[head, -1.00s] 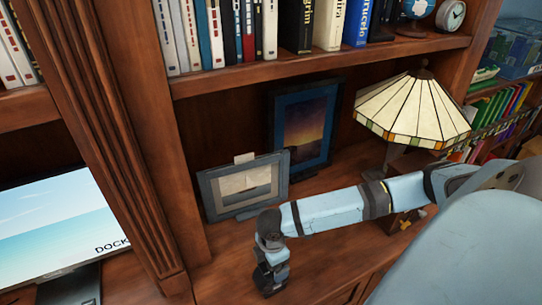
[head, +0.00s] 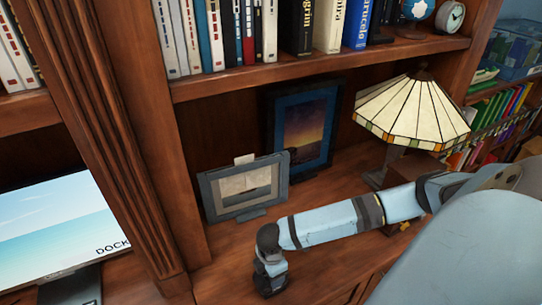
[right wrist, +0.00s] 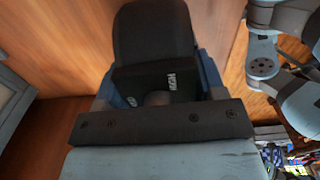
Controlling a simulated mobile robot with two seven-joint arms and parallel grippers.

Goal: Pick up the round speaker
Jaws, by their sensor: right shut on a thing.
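My right arm reaches in from the right in the head view. Its gripper (head: 270,284) points down at the shelf's front, in front of the small grey picture frame. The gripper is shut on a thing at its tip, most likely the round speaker. The speaker's outline cannot be told from the dark gripper there. The right wrist view shows a black rounded shape above a dark bar, and the fingertips cannot be made out. My left gripper is not in view.
The grey-framed picture (head: 245,188) stands just behind the gripper. A blue-framed picture (head: 305,128) and a stained-glass lamp (head: 415,108) stand farther back. A monitor (head: 55,235) is left of the wooden upright (head: 110,150). Books (head: 240,35) fill the shelf above.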

